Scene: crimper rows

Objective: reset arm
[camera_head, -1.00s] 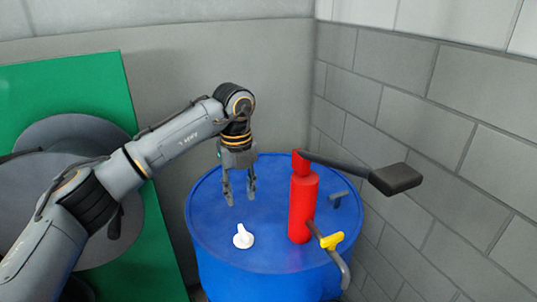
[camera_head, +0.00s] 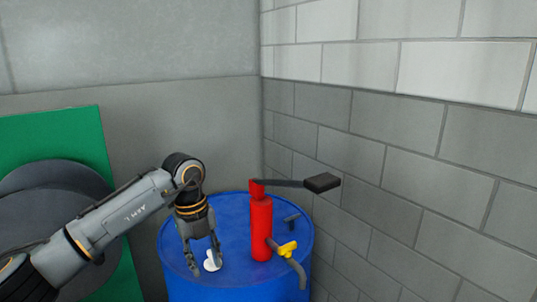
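My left arm comes in from the left, and its gripper (camera_head: 205,264) points down over the blue barrel (camera_head: 232,286). Its two fingers are spread apart, with nothing seen between them but part of a small white object (camera_head: 213,260) behind or below them. I cannot tell whether the fingers touch it. On the barrel's top stands a red hand pump (camera_head: 261,230) with a dark lever handle (camera_head: 321,183), a yellow valve (camera_head: 286,249) and a grey spout (camera_head: 297,270). My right gripper is not in view.
A small dark fitting (camera_head: 291,218) sits on the barrel top behind the pump. A grey block wall (camera_head: 400,185) stands close on the right. A green panel (camera_head: 85,135) with a grey round part (camera_head: 50,185) is at the left.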

